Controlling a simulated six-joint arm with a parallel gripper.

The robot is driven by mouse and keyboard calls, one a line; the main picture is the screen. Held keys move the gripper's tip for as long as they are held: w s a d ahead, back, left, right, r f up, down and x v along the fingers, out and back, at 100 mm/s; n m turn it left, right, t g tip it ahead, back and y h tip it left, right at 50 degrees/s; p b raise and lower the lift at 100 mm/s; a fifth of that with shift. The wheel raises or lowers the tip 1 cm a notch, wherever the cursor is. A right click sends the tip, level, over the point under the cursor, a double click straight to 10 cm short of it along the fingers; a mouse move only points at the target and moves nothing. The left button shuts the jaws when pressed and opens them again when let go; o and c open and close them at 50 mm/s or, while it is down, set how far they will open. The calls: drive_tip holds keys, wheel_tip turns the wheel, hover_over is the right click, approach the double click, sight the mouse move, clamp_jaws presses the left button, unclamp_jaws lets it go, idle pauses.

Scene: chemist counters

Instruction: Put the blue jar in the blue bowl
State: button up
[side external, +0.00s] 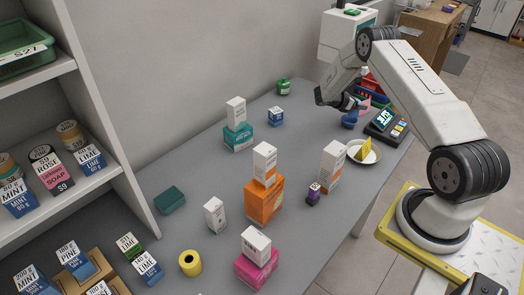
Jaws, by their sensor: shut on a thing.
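My gripper (354,103) is at the back right of the grey counter, low over its surface. It is shut on a small, dark blue thing that appears to be the blue jar; the fingers and wrist hide much of it. A blue rounded shape (349,121), which looks like the blue bowl, shows just below the fingers. The two overlap in this view, so I cannot tell whether the jar touches the bowl or is inside it.
A red basket (378,88) is behind. An orange box (264,200) and several cartons stand further left.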

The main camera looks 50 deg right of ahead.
sight(354, 112)
drive_tip(key=shift+w+d+f, duration=0.1)
drive_tip(key=shift+d+f, duration=0.05)
drive_tip(key=shift+f, duration=0.05)
drive_tip(key=shift+w+d+f, duration=0.25)
drive_tip(key=shift+w+f, duration=0.05)
drive_tip(key=shift+f, duration=1.65)
drive_tip(key=shift+f, duration=0.3)
drive_tip(key=o, duration=1.3)
drive_tip(key=shift+c, duration=0.2)
drive_tip(key=shift+r, duration=0.15)
